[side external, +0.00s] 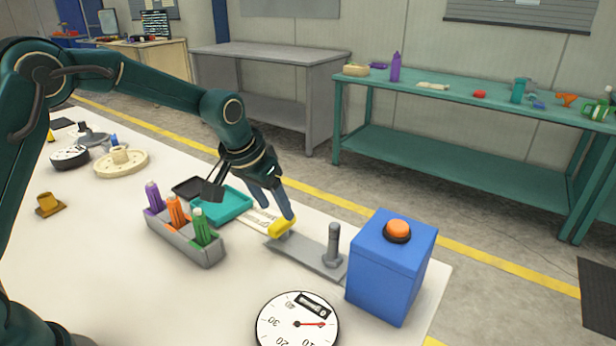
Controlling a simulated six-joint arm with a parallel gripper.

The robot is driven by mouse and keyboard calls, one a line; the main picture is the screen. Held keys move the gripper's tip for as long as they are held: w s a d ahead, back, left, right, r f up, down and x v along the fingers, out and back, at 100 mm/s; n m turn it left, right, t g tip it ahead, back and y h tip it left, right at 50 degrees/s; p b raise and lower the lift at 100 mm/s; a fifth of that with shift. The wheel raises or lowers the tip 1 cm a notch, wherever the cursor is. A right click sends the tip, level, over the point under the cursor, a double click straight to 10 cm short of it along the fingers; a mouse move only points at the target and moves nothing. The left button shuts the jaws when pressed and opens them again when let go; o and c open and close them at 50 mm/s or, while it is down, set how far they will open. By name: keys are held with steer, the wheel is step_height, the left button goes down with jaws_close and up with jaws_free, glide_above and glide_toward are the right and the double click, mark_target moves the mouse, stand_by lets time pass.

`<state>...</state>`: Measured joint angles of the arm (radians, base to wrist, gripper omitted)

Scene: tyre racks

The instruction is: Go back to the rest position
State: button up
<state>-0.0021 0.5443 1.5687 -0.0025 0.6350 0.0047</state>
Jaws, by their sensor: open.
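My arm reaches from the left over the white table, and my gripper (278,208) points down near the table's middle. Its blue-grey fingers are open. A small yellow piece (280,230) lies right below the fingertips, at the left end of a flat grey plate (305,257). I cannot tell whether the fingers touch the yellow piece. An upright grey bolt-like post (333,243) stands at the plate's right end.
A blue box with an orange button (390,268) stands right of the plate. A grey holder (185,241) carries purple, orange and green items. A teal tray (221,205) lies behind it. A round dial (297,322) lies in front. Space above the table is clear.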

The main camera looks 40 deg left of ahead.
steer(key=shift+s+r, duration=0.15)
steer(key=shift+r, duration=0.15)
steer(key=s+r+t, duration=0.3)
steer(key=s+r, duration=0.6)
steer(key=r, duration=0.3)
steer(key=s+f+g, duration=0.1)
steer(key=s+f, duration=0.1)
steer(key=s, duration=0.5)
steer(key=s+f+g, duration=0.1)
steer(key=s+f, duration=0.2)
steer(key=s, duration=0.4)
steer(key=shift+s, duration=0.35)
